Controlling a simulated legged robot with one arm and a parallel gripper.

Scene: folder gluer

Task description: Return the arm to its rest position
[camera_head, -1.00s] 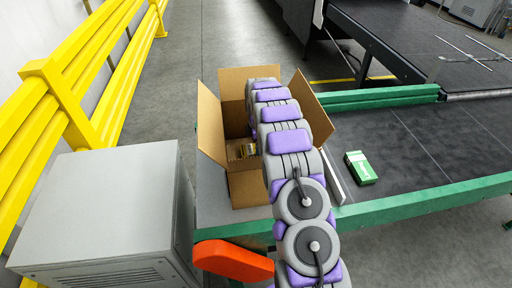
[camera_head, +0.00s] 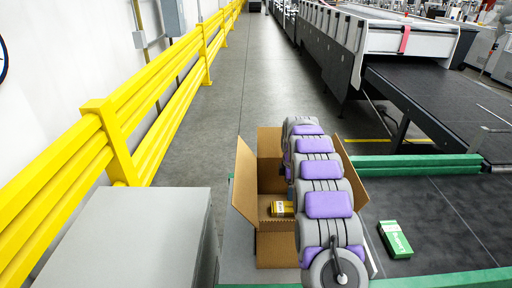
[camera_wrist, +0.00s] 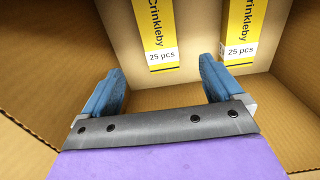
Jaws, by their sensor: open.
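My gripper (camera_wrist: 160,85) is open and empty in the wrist view, its two blue fingers spread apart inside a cardboard box. Two yellow packs lie on the box floor beyond the fingers: one left of centre (camera_wrist: 152,25) and one at the right (camera_wrist: 242,30). Both read "Crinkleby" and "25 pcs". In the head view my grey and purple arm reaches over the open cardboard box (camera_head: 246,190), and the gripper is hidden there. A yellow pack (camera_head: 282,209) shows inside the box, left of my arm.
A green carton (camera_head: 395,240) lies on the dark conveyor (camera_head: 450,215) at the right. A grey cabinet (camera_head: 130,235) stands left of the box. A yellow guard rail (camera_head: 120,140) runs along the left wall. The aisle floor (camera_head: 240,90) ahead is clear.

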